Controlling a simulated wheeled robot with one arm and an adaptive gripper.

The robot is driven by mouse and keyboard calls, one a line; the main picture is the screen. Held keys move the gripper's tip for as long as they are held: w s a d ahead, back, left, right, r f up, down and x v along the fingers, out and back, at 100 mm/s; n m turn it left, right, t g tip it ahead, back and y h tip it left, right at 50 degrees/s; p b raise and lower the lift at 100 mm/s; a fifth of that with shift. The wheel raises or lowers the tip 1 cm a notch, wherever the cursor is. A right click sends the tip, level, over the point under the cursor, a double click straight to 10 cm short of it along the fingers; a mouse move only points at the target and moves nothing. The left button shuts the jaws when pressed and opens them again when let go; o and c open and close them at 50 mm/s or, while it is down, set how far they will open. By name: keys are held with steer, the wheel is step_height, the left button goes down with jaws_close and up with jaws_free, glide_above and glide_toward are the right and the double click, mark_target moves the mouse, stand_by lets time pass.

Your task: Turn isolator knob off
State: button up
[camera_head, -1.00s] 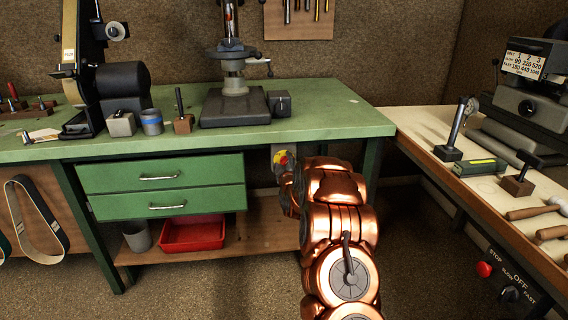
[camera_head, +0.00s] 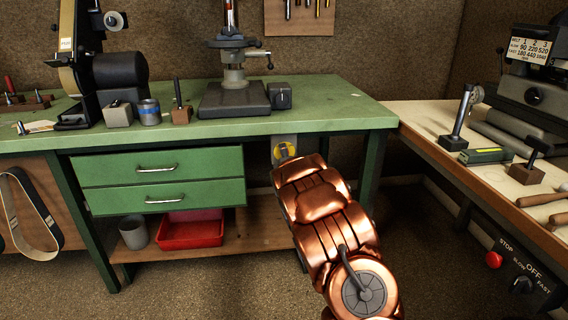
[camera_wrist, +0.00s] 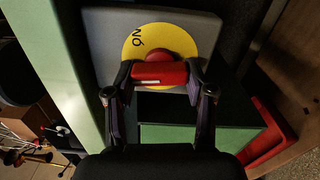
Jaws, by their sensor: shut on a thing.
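The isolator is a grey plate (camera_wrist: 104,35) with a yellow disc (camera_wrist: 138,38) and a red knob (camera_wrist: 160,73). In the wrist view my gripper (camera_wrist: 160,84) is shut on the knob's red bar, one finger at each end. The bar lies across the picture. Letters reading "ON" stand turned at the disc's upper left. In the head view my copper arm hides the fingers and knob.
The green bench top (camera_head: 330,112) hangs just above the isolator. Green drawers (camera_head: 160,180) are to its left, with a red bin (camera_head: 190,234) on the shelf below. A side bench (camera_head: 425,120) with a machine and tools stands at the right.

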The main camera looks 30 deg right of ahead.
steer(key=n+b, duration=0.1)
steer(key=b, duration=0.1)
steer(key=f+n+b, duration=0.1)
steer(key=shift+n+b, duration=0.4)
steer(key=n+b, duration=0.3)
steer(key=b, duration=0.2)
steer(key=shift+s+d, duration=0.1)
steer(key=shift+r+n+b, duration=0.25)
steer(key=shift+n+b, duration=0.4)
steer(key=shift+n, duration=0.05)
steer(key=shift+r, duration=0.1)
steer(key=o, duration=1.2)
steer(key=shift+c, duration=0.2)
